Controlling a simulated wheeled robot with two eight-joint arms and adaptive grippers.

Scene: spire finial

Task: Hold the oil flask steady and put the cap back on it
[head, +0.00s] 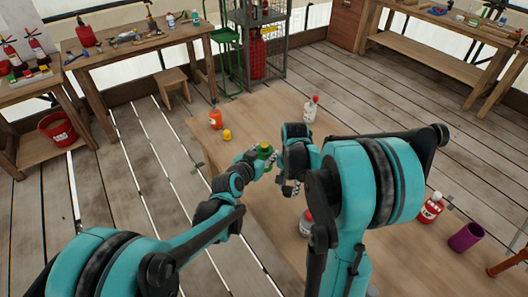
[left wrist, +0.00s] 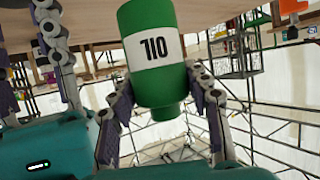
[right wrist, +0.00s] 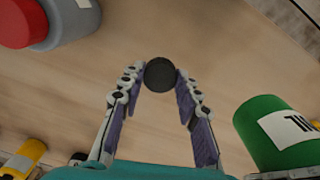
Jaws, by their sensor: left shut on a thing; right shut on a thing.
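The green oil flask (head: 264,152) is held above the wooden table by my left gripper (head: 268,166). The flask (right wrist: 275,135) shows there at the right, apart from the cap. The cap cannot be made out in the head view.
On the table (head: 262,110) are an orange bottle (head: 215,119), a small yellow thing (head: 227,135) and a white bottle (head: 310,110). A grey jar with a red lid (right wrist: 62,18) shows in the right wrist view. A red container (head: 430,208) and purple cup (head: 466,237) lie right.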

